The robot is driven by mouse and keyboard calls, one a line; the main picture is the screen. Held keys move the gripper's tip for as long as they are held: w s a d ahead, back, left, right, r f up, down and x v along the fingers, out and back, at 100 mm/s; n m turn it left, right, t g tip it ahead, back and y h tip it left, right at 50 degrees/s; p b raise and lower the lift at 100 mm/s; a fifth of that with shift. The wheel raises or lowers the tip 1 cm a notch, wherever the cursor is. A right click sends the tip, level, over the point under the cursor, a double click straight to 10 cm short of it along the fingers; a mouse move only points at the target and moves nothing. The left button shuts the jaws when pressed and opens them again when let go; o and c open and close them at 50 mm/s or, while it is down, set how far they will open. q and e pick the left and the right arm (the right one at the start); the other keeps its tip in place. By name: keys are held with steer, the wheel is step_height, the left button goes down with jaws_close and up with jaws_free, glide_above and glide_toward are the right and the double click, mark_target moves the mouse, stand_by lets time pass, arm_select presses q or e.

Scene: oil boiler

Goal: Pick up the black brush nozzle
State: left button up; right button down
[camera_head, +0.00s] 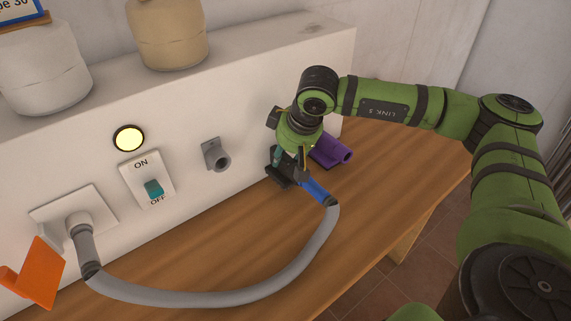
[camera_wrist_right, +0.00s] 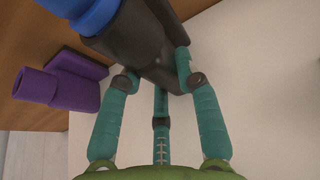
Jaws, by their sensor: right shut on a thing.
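The black brush nozzle (camera_head: 281,178) is at the back of the wooden table, close to the white panel, partly hidden by my right gripper (camera_head: 291,158). In the right wrist view, a dark nozzle body (camera_wrist_right: 150,50) lies between the teal fingers of my right gripper (camera_wrist_right: 155,83), which are shut on it. A blue hose end (camera_head: 315,190) adjoins the black nozzle; it also shows in the right wrist view (camera_wrist_right: 90,12). I cannot tell whether the two are fully joined. My left gripper is not in view.
A purple nozzle (camera_head: 331,152) lies right beside the held one. The grey hose (camera_head: 215,297) curves across the table to a wall socket (camera_head: 75,222). An ON/OFF switch (camera_head: 153,188), lit yellow lamp (camera_head: 128,138) and grey holder (camera_head: 216,155) are on the panel. An orange angular piece (camera_head: 38,275) stands at left.

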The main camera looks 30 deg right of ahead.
step_height(320, 180, up, 5)
steer(key=shift+f+b, duration=0.2)
steer(key=shift+b, duration=0.25)
steer(key=s+d+b, duration=0.1)
steer(key=s+b, duration=0.8)
steer(key=s, duration=1)
steer(key=shift+s+d+b, duration=0.25)
steer(key=shift+b, duration=0.05)
steer(key=c, duration=1.4)
jaws_free()
steer(key=shift+c, duration=0.2)
steer(key=c, duration=0.5)
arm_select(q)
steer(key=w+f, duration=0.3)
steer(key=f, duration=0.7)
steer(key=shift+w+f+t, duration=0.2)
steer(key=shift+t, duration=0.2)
arm_select(e)
steer(key=shift+o, duration=0.2)
steer(key=shift+f, duration=0.1)
